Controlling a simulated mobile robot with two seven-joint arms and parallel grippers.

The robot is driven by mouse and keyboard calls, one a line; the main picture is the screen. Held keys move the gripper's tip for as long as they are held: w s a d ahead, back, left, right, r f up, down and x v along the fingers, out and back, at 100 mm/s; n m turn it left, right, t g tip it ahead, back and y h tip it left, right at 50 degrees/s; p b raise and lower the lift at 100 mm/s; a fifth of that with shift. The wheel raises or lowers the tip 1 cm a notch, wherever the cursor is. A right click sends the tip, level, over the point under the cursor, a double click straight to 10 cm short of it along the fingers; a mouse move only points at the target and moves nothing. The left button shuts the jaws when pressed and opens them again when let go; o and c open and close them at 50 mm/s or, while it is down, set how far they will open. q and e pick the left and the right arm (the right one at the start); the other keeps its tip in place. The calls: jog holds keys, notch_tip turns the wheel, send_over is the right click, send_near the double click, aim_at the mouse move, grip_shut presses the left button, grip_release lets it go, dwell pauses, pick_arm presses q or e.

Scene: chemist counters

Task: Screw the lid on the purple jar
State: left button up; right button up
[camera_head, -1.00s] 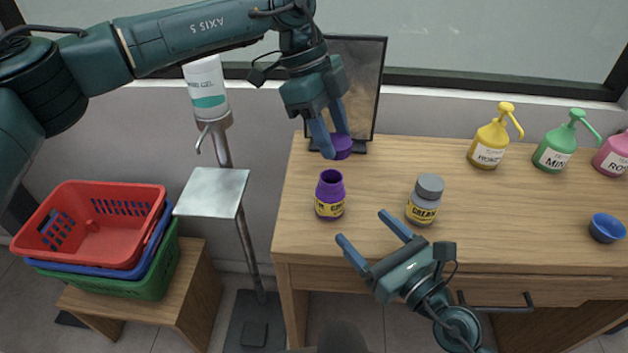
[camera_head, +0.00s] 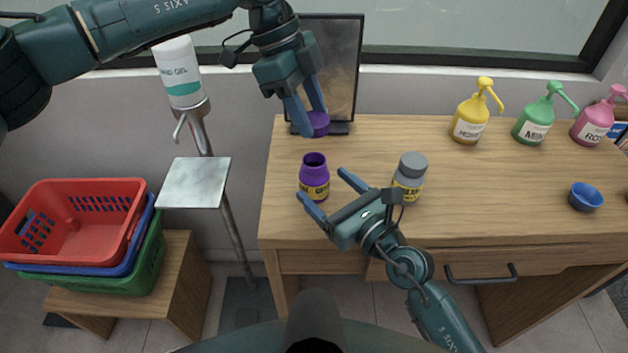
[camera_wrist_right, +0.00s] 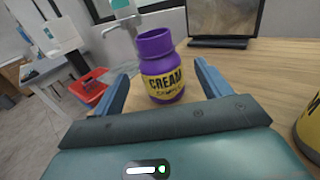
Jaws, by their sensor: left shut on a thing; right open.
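The purple jar (camera_head: 314,176) stands upright and uncapped on the left part of the wooden counter, its yellow label facing me. It also shows in the right wrist view (camera_wrist_right: 160,68), marked CREAM. My left gripper (camera_head: 312,115) is shut on the purple lid (camera_head: 319,124), held behind the jar near the dark-framed panel. My right gripper (camera_head: 325,185) is open, its blue fingers at the jar's front right. In the right wrist view the jar stands ahead, between the open fingers (camera_wrist_right: 165,88); whether they touch it I cannot tell.
A grey-lidded jar (camera_head: 409,178) stands just right of my right gripper. Yellow (camera_head: 468,122), green (camera_head: 533,122) and pink (camera_head: 592,124) pump bottles and a blue bowl (camera_head: 585,197) are farther right. A dark-framed panel (camera_head: 332,70) stands behind the lid. A gel dispenser (camera_head: 180,75) stands left.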

aim_at(309, 172)
jog(key=x, duration=0.6)
jog(key=shift+c, duration=0.6)
jog(key=c, duration=1.3)
pick_arm(q)
jog(key=shift+f, duration=2.45)
pick_arm(e)
jog(key=shift+c, duration=0.2)
